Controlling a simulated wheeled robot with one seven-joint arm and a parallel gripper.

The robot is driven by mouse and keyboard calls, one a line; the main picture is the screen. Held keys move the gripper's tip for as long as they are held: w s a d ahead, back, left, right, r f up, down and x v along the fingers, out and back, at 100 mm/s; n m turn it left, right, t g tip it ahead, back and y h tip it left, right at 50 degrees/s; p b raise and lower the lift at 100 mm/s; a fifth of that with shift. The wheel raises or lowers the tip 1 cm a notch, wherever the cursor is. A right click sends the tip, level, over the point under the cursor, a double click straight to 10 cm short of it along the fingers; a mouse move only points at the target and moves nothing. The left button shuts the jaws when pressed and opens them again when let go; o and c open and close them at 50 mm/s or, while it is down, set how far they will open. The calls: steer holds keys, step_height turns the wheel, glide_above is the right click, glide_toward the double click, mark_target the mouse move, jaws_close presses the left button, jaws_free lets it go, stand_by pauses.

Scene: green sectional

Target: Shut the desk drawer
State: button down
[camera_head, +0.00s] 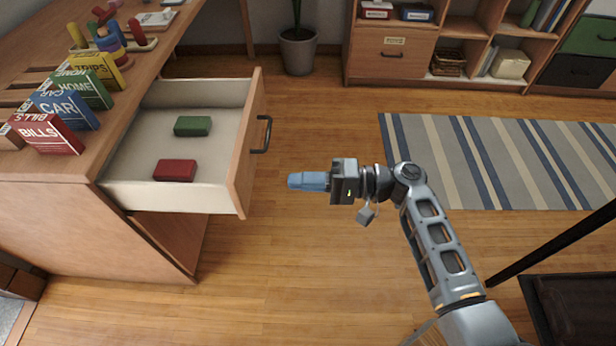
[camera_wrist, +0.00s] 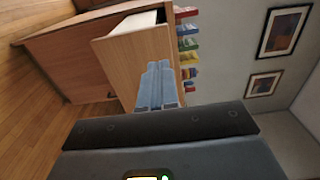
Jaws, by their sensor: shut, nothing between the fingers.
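The desk drawer (camera_head: 247,150) stands pulled well out of the wooden desk (camera_head: 60,205) in the head view. Its front carries a dark handle (camera_head: 264,134). A green block (camera_head: 193,126) and a red block (camera_head: 175,170) lie apart on the drawer's pale floor. My gripper (camera_head: 292,181) is shut and empty, with blue fingers pointing left at the drawer front. It is a short way right of the front, nearer the camera than the handle, with a visible gap. In the wrist view the fingers (camera_wrist: 158,68) overlap the drawer front (camera_wrist: 132,58); contact cannot be told there.
The desk top holds several labelled boxes, among them a red BILLS box (camera_head: 47,134), and a ring toy (camera_head: 108,42). A potted plant (camera_head: 298,50) and a shelf unit (camera_head: 392,55) stand at the back. A striped rug (camera_head: 500,160) lies right. The floor between gripper and drawer is clear.

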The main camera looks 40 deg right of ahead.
mark_target(118, 182)
steer(key=x, duration=1)
steer(key=shift+s, duration=0.1)
steer(key=b+x, duration=0.6)
steer(key=x, duration=0.8)
steer(key=b+x, duration=0.7)
steer(key=x, duration=0.7)
steer(key=shift+a+f, duration=0.2)
steer(key=shift+w+a+r+b, duration=0.3)
steer(key=shift+w+a, duration=0.15)
steer(key=shift+a, duration=0.1)
steer(key=shift+s, duration=0.1)
